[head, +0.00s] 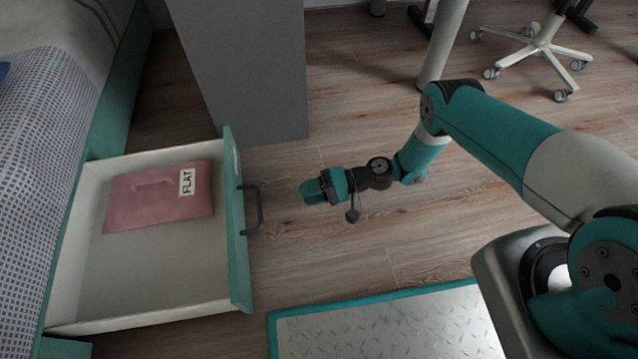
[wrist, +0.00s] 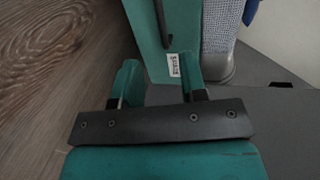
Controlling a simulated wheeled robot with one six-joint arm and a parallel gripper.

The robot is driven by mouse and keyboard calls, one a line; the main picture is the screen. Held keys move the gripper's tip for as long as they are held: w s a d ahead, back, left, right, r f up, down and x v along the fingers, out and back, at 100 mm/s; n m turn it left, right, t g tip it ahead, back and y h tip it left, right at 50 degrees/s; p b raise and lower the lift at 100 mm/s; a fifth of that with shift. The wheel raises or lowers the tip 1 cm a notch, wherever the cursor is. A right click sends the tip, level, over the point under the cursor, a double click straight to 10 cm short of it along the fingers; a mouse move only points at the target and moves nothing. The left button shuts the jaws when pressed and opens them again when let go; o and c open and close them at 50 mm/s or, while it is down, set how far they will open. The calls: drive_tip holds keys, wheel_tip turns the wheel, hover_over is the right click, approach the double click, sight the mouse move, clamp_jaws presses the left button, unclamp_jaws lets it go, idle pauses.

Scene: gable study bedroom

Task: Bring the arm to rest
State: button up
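My arm is stretched out over the floor in the head view. My gripper (head: 312,191) hangs in the air, to the right of the open drawer and apart from its dark handle (head: 259,208). In the wrist view the two fingers (wrist: 160,80) stand apart with nothing between them. The teal-fronted drawer (head: 239,270) is pulled out from under the bed. A pink packet (head: 150,205) marked FLAT lies in its back part.
The bed (head: 40,150) is at the left. A grey cabinet (head: 245,70) stands behind the drawer. A chair base (head: 540,45) is at the back right. Wooden floor (head: 330,250) is bare around my gripper. The wrist view shows a teal panel with a white label (wrist: 173,66).

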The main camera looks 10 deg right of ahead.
drive_tip(key=shift+d+r, duration=0.2)
drive_tip(key=shift+d, duration=0.9)
